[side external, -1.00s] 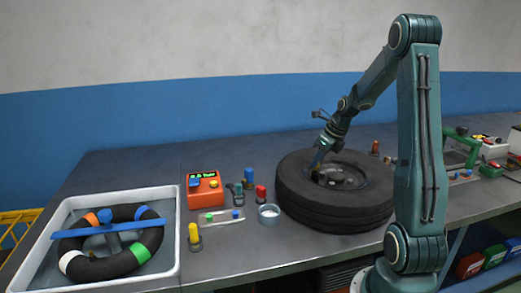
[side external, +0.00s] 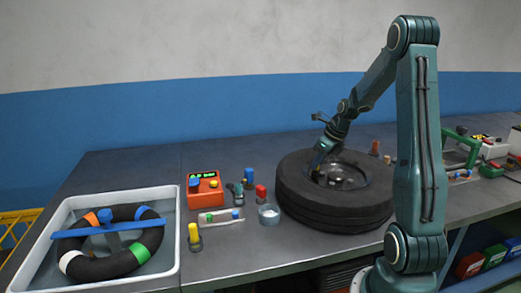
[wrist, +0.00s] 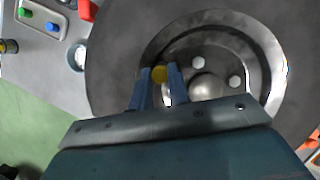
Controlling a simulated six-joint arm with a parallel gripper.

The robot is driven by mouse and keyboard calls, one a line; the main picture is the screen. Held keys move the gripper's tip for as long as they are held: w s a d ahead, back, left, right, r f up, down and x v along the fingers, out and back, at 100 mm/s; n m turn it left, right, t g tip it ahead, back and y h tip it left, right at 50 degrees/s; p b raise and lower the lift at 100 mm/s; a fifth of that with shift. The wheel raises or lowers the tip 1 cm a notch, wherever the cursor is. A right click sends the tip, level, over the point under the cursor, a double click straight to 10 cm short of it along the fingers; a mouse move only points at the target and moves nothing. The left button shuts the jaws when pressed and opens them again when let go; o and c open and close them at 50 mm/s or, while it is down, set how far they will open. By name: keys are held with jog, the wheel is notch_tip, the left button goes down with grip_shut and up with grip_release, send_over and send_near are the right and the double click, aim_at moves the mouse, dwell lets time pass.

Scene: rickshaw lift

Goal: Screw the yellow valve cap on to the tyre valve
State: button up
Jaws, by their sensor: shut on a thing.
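The yellow valve cap (wrist: 160,74) shows in the wrist view between the blue fingertips of my gripper (wrist: 160,78), which is shut on it. My gripper (side external: 319,164) is over the left inner part of the wheel in the side view. The tyre (wrist: 115,55) lies flat, with a grey metal rim and a round hub inside it; the tyre also shows in the side view (side external: 310,205). The tyre valve is hidden by the cap and fingers, so I cannot tell whether they touch.
Left of the tyre are a small cup (side external: 269,215), a tray with green and blue caps (side external: 222,218), and an orange gauge box (side external: 205,188). A white basin (side external: 173,262) with an inner tube is at far left. Coloured-topped bottles stand close by the tyre.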

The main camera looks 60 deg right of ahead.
jog(key=o, duration=0.5)
jog(key=shift+o, duration=0.2)
jog(key=n+y, duration=0.1)
jog(key=n, duration=0.3)
jog(key=shift+n+y, duration=0.3)
jog(key=shift+y, duration=0.1)
jog(key=n, duration=0.2)
jog(key=n+g+y, duration=0.1)
jog(key=n, duration=0.2)
jog(key=shift+y, duration=0.3)
jog(key=n+g+y, duration=0.1)
jog(key=n, duration=0.3)
jog(key=n+g, duration=0.1)
jog(key=n, duration=0.3)
jog(key=shift+n+g+y, duration=0.3)
jog(key=shift+g+y, duration=0.1)
